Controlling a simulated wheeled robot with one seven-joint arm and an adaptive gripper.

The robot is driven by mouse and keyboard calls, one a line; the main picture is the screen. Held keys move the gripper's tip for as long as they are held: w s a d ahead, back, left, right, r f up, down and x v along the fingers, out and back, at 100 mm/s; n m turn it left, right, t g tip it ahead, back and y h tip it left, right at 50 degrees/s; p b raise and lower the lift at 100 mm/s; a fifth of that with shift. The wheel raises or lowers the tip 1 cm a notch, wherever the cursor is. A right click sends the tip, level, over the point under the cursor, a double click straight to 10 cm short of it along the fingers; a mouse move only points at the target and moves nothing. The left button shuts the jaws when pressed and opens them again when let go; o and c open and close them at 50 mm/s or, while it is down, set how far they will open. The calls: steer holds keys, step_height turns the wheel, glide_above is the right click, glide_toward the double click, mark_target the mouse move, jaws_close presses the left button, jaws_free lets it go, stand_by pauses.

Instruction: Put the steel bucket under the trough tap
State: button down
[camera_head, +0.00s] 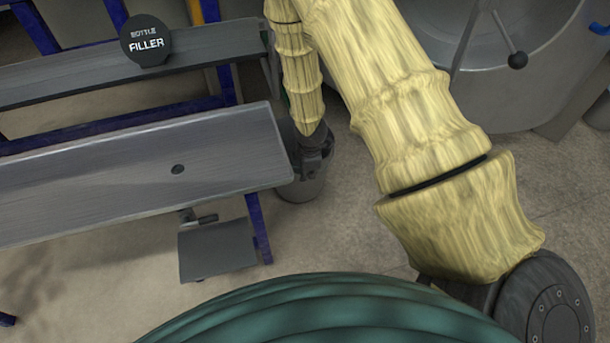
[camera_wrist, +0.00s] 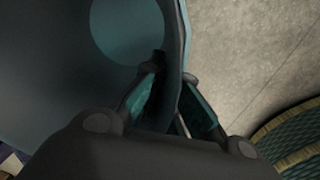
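The steel bucket (camera_head: 303,187) is a grey pail by the right end of the trough (camera_head: 130,178); my arm hides part of it. In the wrist view, the bucket's inside (camera_wrist: 60,75) and round bottom fill the left. My gripper (camera_head: 316,150) is at the bucket's rim. In the wrist view my fingers (camera_wrist: 174,88) straddle the bucket wall, one inside and one outside, and look closed on it. A small tap (camera_head: 205,219) shows under the trough, left of the bucket. I cannot tell whether the bucket touches the floor.
A grey plate (camera_head: 218,248) sits under the tap, beside a blue trough leg (camera_head: 258,228). A bottle filler sign (camera_head: 146,41) stands on a rail behind. A large steel vessel (camera_head: 500,45) is at upper right. Open floor (camera_head: 345,235) lies right of the trough.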

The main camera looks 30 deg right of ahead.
steer(key=shift+w+d, duration=0.25)
steer(key=shift+w, duration=0.8)
step_height(320, 180, down, 4)
steer(key=b, duration=0.3)
steer(key=shift+w+r, duration=0.15)
steer(key=shift+r, duration=0.1)
steer(key=c, duration=1.6)
jaws_free()
steer(key=shift+f, duration=0.1)
steer(key=shift+c, duration=0.2)
step_height(320, 180, up, 12)
steer(key=s+p, duration=0.1)
steer(key=p, duration=0.5)
steer(key=shift+s, duration=0.3)
